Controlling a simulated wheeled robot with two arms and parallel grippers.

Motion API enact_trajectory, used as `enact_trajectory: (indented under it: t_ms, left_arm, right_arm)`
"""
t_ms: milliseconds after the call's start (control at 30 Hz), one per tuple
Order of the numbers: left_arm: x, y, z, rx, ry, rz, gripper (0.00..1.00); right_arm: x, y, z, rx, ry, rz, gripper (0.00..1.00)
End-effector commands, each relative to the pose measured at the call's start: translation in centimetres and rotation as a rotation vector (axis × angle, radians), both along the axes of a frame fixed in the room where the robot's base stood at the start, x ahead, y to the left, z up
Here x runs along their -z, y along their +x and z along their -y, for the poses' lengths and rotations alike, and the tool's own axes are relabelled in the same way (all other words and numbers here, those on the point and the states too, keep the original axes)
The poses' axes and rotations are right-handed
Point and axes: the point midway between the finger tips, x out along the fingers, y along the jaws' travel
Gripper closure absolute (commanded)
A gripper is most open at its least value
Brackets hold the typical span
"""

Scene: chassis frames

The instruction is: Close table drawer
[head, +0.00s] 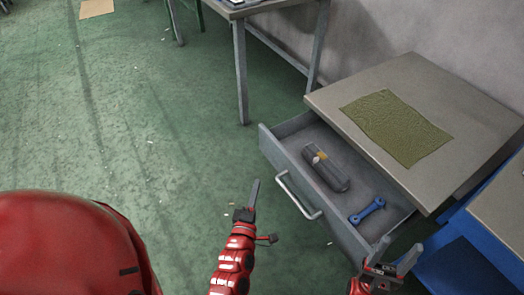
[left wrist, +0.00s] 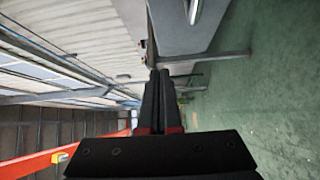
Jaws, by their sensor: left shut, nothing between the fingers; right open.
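The table drawer (head: 365,232) is pulled open below the grey table top (head: 468,112), with a silver bar handle (head: 298,196) on its front. A dark cylindrical object (head: 326,167) and a blue tool (head: 367,210) lie inside it. My left gripper (head: 254,192) is shut and empty, to the left of the drawer front and apart from the handle in the head view. In the left wrist view its fingers (left wrist: 160,88) are together, with a grey panel and part of a metal handle (left wrist: 193,10) at the top. My right gripper (head: 397,250) is open by the drawer's near right corner.
A green mat (head: 396,128) lies on the table top. A blue cabinet (head: 462,262) stands at the lower right. Another metal-legged table (head: 241,70) is at the back. The green floor left of the drawer is mostly clear.

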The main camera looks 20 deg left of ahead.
Motion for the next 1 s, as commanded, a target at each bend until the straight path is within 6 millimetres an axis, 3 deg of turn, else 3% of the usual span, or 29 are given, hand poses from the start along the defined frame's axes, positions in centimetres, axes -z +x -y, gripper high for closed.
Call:
enact_trajectory:
  t_ms: [267, 667, 1000]
  left_arm:
    - [0.8, 2.2, 0.1, 0.014, -0.043, -0.026, 1.0]
    - [0.6, 10.2, -0.9, 0.013, -0.038, -0.023, 1.0]
    - [0.8, 12.9, 1.4, 0.013, -0.037, -0.024, 1.0]
  right_arm:
    - [-0.2, 0.0, 0.0, 0.0, 0.0, -0.001, 0.43]
    - [-1.2, 0.0, 0.0, 0.0, 0.0, 0.0, 0.43]
    - [-2.0, 0.0, 0.0, 0.0, 0.0, 0.0, 0.43]
